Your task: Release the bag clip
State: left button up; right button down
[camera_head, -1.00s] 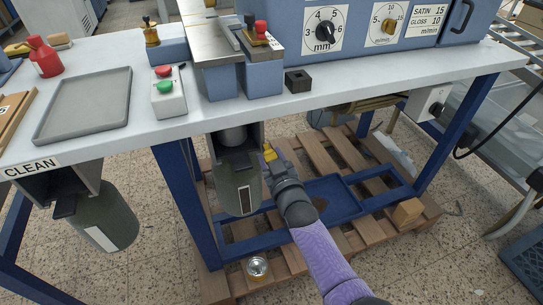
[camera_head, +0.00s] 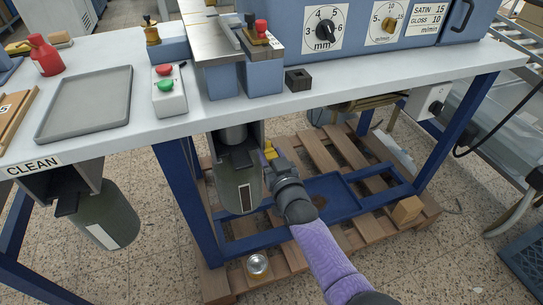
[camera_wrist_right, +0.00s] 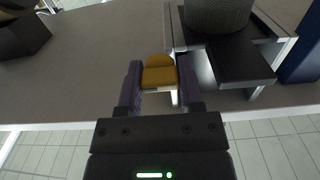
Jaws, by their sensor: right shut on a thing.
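A dark green bag (camera_head: 238,188) with a white label hangs under the table edge, below a grey round outlet (camera_head: 234,134). A dark clamp part (camera_head: 237,157) sits across its top. My right gripper (camera_head: 270,153) is beside the clamp, to its right. It is shut on a small yellow lever (camera_wrist_right: 160,75), which seems to belong to the bag clip; it also shows in the head view (camera_head: 269,146). In the right wrist view a black tab (camera_wrist_right: 240,62) lies to the right of the fingers (camera_wrist_right: 160,88). My left gripper is out of view.
A second green bag (camera_head: 103,222) hangs under the "CLEAN" label at the left. Blue table legs (camera_head: 190,205) stand beside the first bag. A grey tray (camera_head: 85,104) lies on the table.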

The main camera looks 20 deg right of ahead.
jog(key=c, duration=0.6)
grip_release()
jog(key=shift+f, duration=0.1)
jog(key=o, duration=0.4)
jog(key=shift+c, duration=0.2)
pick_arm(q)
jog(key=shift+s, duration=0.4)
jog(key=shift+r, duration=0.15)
pick_arm(e)
jog(key=shift+s, duration=0.1)
pick_arm(q)
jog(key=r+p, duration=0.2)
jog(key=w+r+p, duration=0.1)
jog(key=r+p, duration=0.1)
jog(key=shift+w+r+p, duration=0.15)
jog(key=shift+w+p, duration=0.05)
jog(key=shift+p, duration=0.15)
pick_arm(e)
jog(key=s, duration=0.9)
jog(key=shift+s+d, duration=0.15)
jog(key=shift+s, duration=0.25)
